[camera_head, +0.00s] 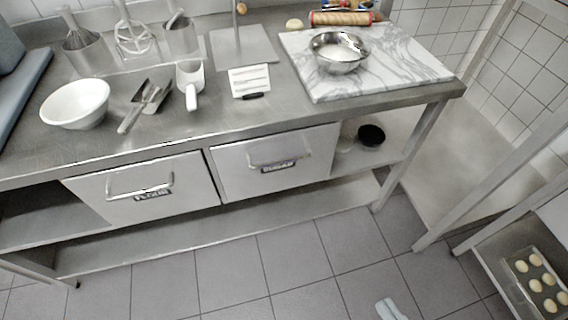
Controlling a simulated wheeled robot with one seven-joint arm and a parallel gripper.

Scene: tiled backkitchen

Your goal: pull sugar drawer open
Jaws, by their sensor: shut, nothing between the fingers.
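The sugar drawer (240,178) is the right one of two stainless steel drawers under the worktop. Its bar handle (280,158) sits above a dark label reading SUGAR. Its front looks about level with the flour drawer beside it, and it looks closed. A small pale, finger-like shape at the bottom edge appears to be the tip of my gripper (391,308). It looks shut and empty, low in the picture, apart from the drawer and its handle. The rest of my arm is out of view.
The flour drawer (182,187) is on the left. Above, the steel worktop (235,125) holds a white bowl (75,103), scoops and a marble board (405,65). A dark bowl (371,135) stands right of the drawers. A rack stands at right; the tiled floor in front is clear.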

